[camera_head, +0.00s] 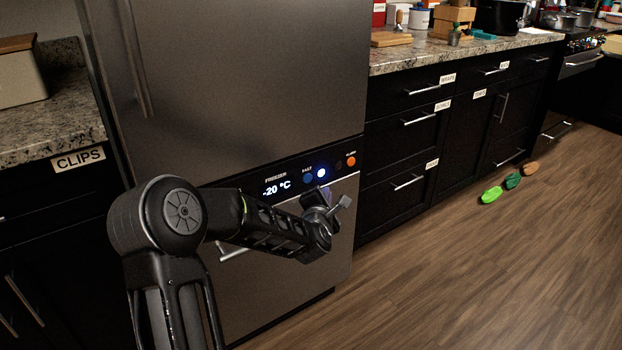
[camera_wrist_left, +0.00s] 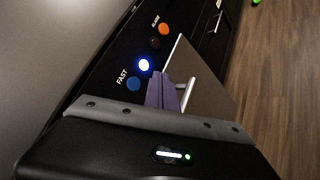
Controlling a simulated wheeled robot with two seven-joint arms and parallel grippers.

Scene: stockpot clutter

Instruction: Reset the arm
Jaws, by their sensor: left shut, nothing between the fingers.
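My left arm reaches in from the lower left in the head view. Whether the fingertips touch the freezer front cannot be told. My right gripper is not in view.
The steel fridge-freezer (camera_head: 240,80) stands close in front of my arm. Black drawers (camera_head: 405,150) run to its right under a cluttered granite counter (camera_head: 400,58). Green and brown items (camera_head: 491,195) lie on the wooden floor (camera_head: 460,280), which is otherwise clear. A labelled cabinet stands at left.

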